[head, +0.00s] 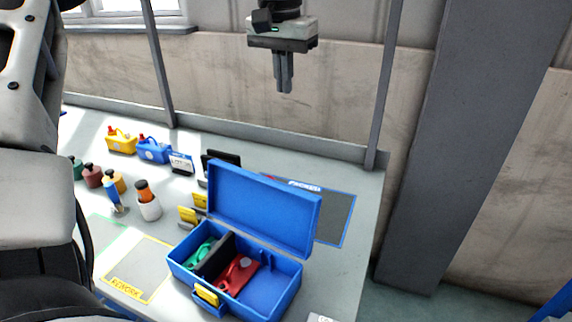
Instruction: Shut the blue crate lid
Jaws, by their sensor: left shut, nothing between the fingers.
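The blue crate (283,303) stands on the bench with its lid (263,208) open, raised upright along the back edge. Inside, a green part (200,252) lies in the left compartment and a red part (238,272) lies right of a dark divider. A yellow latch (207,294) is on the front wall. My left gripper (284,88) points down with its fingers together and empty. It appears above and behind the lid, apart from it. My right gripper is not in view.
A dark mat marked PACKED (336,214) lies behind the crate; a REWORK area (140,270) is at left. An orange-handled tool stands in a white cup (149,208). Yellow (121,144) and blue (153,151) containers stand farther back. A grey post (386,90) rises behind the bench.

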